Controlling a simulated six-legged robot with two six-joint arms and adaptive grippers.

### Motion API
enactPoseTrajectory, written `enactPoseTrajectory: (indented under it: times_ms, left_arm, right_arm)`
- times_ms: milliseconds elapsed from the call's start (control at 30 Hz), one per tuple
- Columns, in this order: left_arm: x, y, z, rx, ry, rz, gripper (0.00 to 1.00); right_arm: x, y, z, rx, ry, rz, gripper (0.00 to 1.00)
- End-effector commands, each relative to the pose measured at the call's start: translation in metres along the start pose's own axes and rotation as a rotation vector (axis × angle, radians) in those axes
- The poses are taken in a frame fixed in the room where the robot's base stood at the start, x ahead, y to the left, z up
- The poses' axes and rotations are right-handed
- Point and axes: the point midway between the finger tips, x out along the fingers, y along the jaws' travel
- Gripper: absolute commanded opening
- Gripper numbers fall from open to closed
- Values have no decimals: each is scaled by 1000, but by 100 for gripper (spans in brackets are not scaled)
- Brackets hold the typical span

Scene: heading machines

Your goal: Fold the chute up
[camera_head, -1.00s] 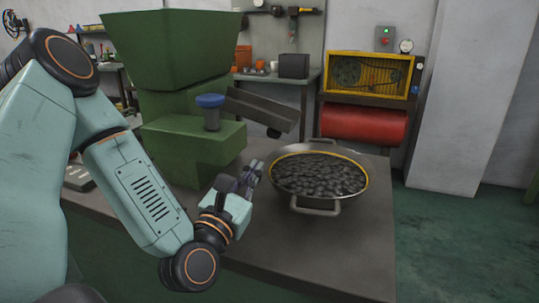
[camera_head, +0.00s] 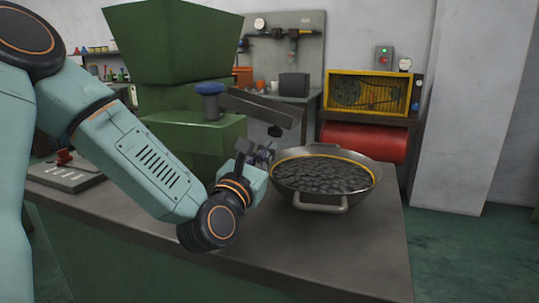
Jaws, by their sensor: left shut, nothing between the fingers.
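The chute (camera_head: 262,107) is a dark grey channel on the right side of the green machine (camera_head: 180,55). It slopes down to the right, with a dark round knob (camera_head: 275,131) under its lower end. My left gripper (camera_head: 266,150) is shut and empty, just below and left of that knob; I cannot tell whether they touch. The wide pan (camera_head: 322,204) of dark pieces stands right of the gripper, below the chute's end. My right gripper is not in view.
The bench (camera_head: 370,250) is bare in front of the pan. A blue-topped post (camera_head: 210,100) rises from the machine beside the chute. A grey plate with a red handle (camera_head: 66,165) lies at the left. A red tank (camera_head: 362,141) stands behind.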

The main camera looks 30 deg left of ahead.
Motion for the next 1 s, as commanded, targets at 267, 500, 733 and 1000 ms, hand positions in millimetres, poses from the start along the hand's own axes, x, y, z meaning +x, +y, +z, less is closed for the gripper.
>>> enactPoseTrajectory:
  times_ms: [267, 500, 733, 1000]
  left_arm:
    - [15, 0, 0, -1, 0, 1, 0]
    - [15, 0, 0, -2, 0, 1, 0]
    - [16, 1, 2, -13, 0, 4, 0]
    - [18, 6, 14, -93, -3, 20, 0]
  right_arm:
    - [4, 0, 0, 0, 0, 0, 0]
    - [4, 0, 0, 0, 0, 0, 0]
    - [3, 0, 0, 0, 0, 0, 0]
    - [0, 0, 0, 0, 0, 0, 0]
